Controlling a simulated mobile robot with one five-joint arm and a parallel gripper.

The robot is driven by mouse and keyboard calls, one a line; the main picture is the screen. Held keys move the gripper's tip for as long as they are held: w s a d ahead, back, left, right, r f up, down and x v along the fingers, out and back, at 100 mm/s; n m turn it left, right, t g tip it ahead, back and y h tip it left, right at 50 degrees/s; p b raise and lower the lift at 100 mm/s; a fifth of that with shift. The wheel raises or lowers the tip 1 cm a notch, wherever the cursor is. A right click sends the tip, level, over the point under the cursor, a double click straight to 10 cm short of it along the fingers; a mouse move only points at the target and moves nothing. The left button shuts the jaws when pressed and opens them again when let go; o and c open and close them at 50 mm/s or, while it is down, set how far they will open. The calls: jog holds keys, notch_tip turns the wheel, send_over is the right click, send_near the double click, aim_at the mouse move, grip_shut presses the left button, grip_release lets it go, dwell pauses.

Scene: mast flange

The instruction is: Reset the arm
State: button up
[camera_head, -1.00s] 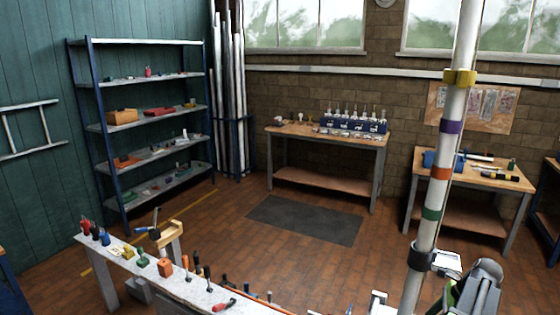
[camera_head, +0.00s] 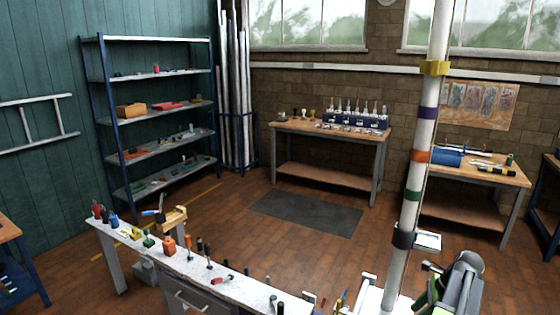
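A tall white mast (camera_head: 421,150) stands upright at the right of the view, with yellow, purple, orange, green and black collars along it. A small white plate (camera_head: 428,241) shows just right of the black collar (camera_head: 404,237); I cannot tell whether they touch. A grey, black and green mechanism (camera_head: 460,290) is cut off by the bottom edge to the right of the mast; I cannot tell whether it is part of my arm. I cannot make out my gripper or its fingers in this view.
A narrow grey bench (camera_head: 185,265) with several small tools and coloured blocks crosses the lower left. A blue-framed shelf (camera_head: 130,75) stands at the left wall. Two wooden tables (camera_head: 290,127) (camera_head: 510,175) stand at the back. Open brick floor with a dark mat (camera_head: 305,212) lies between.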

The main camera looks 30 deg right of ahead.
jog(key=w+a+f+n+g+b, duration=0.1)
jog(key=w+a+f+n+b, duration=0.3)
jog(key=w+a, duration=0.5)
jog(key=w+a+f+n+g+b, duration=0.15)
jog(key=w+a+f+b, duration=0.3)
jog(key=a, duration=0.75)
jog(key=w+a+f+n+b, duration=0.3)
jog(key=w+a+f+b, duration=0.15)
jog(key=w+a, duration=0.5)
jog(key=s+a+f+n+g+h+b, duration=0.15)
jog(key=a+f+n+b, duration=0.45)
jog(key=a, duration=0.6)
jog(key=s+a+f+n+b, duration=0.1)
jog(key=s+a+f+n, duration=0.15)
jog(key=a+n, duration=0.75)
notch_tip(320, 180, up, 16)
jog(key=n+h+p, duration=0.1)
jog(key=n+p, duration=0.2)
jog(key=p, duration=1.4)
jog(key=shift+t, duration=0.3)
jog(key=shift+w+d, duration=0.1)
jog(key=shift+c, duration=0.2)
